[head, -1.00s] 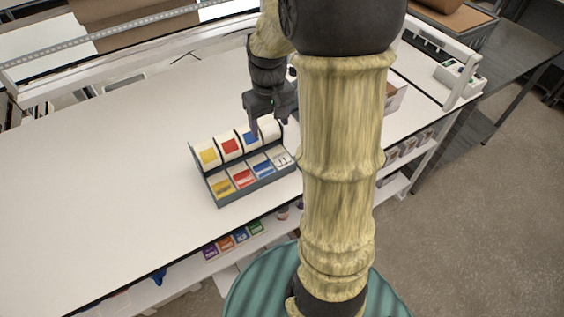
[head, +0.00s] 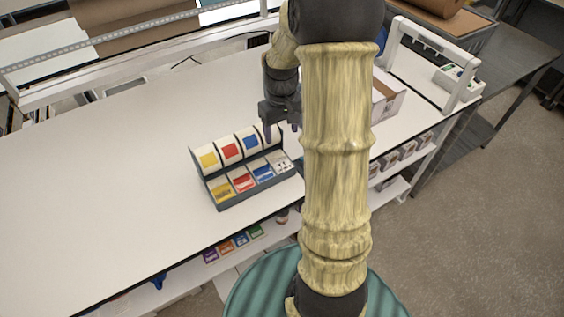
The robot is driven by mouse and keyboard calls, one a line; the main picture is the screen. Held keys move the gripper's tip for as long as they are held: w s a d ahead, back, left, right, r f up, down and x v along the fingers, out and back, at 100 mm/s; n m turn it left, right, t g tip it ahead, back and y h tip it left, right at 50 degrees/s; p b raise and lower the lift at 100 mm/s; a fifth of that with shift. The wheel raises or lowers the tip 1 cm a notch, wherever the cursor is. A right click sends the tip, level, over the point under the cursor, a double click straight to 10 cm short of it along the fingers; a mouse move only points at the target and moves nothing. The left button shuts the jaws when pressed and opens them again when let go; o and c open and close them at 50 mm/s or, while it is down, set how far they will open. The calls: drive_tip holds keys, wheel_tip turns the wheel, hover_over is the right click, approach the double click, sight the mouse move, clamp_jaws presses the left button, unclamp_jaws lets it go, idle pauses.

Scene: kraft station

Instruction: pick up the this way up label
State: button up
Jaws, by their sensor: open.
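A dark label dispenser (head: 243,198) stands on the white table. It holds a row of rolls with yellow, red and blue marks, and flat labels in front of them. The rightmost label (head: 282,164) is white with small black marks and looks like the this way up label, though the print is too small to read. My gripper (head: 282,133) is open and empty, with its fingers pointing down above the right end of the dispenser, near the rightmost roll. It appears apart from the label. My arm hides the area just right of the dispenser.
The white table (head: 110,170) is clear left of the dispenser. An open cardboard box (head: 388,98) stands to the right, partly behind my arm. A white frame (head: 440,60) is at the table's right end. Small coloured packs (head: 240,239) sit on the shelf below.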

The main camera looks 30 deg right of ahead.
drive_tip(key=p, duration=0.1)
approach(280, 161)
drive_tip(key=shift+s+f, duration=0.35)
drive_tip(key=shift+s, duration=0.1)
drive_tip(key=shift+s+f, duration=0.15)
drive_tip(key=shift+f, duration=0.3)
drive_tip(key=shift+f+p, duration=0.3)
drive_tip(key=shift+p, duration=0.1)
drive_tip(key=shift+w+f+p, duration=0.25)
drive_tip(key=shift+f+p, duration=0.2)
drive_tip(key=shift+f, duration=0.7)
drive_tip(key=shift+w+f+p, duration=0.2)
drive_tip(key=shift+f+p, duration=0.25)
drive_tip(key=shift+f, duration=0.7)
drive_tip(key=shift+a, duration=0.1)
drive_tip(key=c, duration=1.1)
